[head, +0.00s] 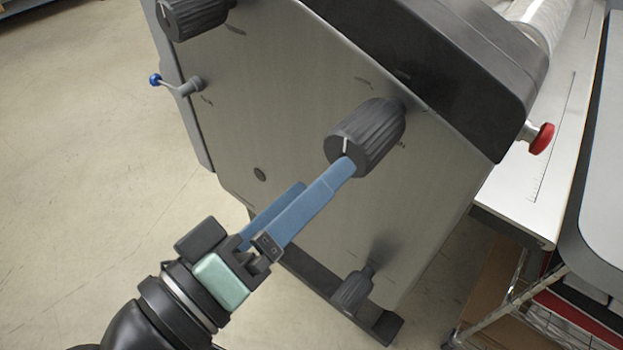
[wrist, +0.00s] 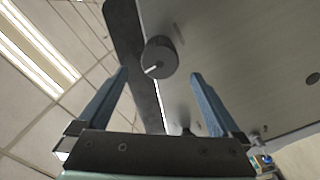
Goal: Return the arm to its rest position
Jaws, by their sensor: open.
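My gripper (head: 325,176) is open, with two long blue fingers and nothing between them. In the head view one fingertip overlaps the lower edge of a large dark grey ribbed knob (head: 370,135) on the machine's side panel; I cannot tell whether they touch. In the wrist view the two fingers (wrist: 160,78) stand wide apart, and a round knob with a white mark (wrist: 160,58) shows beyond and between them. My arm comes in from the lower left of the head view.
The laminator's grey side panel (head: 270,110) fills the middle. A wire rack (head: 510,310) stands at lower right. Floor (head: 80,150) at left is clear.

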